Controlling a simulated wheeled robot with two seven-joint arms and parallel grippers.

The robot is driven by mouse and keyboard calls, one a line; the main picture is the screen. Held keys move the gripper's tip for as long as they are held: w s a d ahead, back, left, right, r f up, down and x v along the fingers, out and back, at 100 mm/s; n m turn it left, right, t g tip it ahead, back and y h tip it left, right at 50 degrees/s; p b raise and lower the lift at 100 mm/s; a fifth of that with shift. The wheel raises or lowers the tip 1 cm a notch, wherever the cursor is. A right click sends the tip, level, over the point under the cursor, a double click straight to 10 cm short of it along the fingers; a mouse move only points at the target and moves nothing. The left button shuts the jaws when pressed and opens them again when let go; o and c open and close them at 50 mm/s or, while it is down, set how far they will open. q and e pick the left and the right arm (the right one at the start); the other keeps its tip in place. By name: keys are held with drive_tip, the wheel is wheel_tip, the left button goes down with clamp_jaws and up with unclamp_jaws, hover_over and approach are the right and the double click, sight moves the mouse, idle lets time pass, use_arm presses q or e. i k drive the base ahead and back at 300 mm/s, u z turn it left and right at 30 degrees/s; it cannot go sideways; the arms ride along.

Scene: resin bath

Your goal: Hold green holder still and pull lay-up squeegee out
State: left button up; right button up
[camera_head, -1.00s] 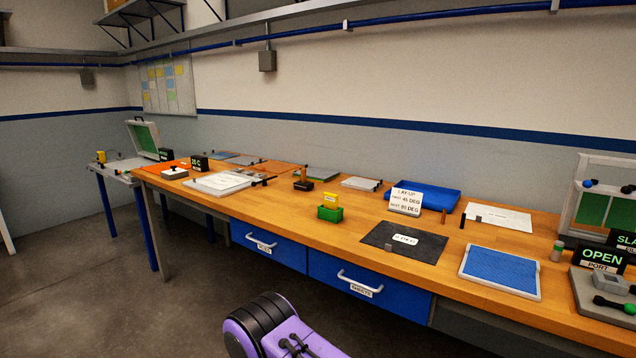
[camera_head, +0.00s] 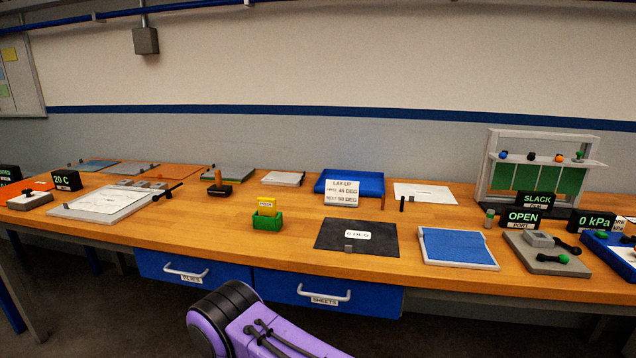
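The green holder (camera_head: 266,223) stands on the wooden bench, a little left of the middle of the view. A yellow piece (camera_head: 267,206) with a small label stands upright in it and sticks out of its top; it looks like the lay-up squeegee. Its lower part is hidden inside the holder. Nothing touches the holder or the yellow piece. Neither of my grippers is in view. A purple and black link of my own arm shows at the bottom, in front of the bench and below the holder.
Right of the holder lies a black sheet (camera_head: 357,246) marked 0 DEG. Behind stand a LAY-UP card (camera_head: 342,193) and a blue tray (camera_head: 366,181). A dark block with an upright handle (camera_head: 219,190) stands behind left. The bench (camera_head: 195,224) left of the holder is clear.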

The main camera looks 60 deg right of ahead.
sight(266, 205)
drive_tip(key=z, duration=0.8)
drive_tip(key=i, duration=0.7)
drive_tip(key=z, duration=0.85)
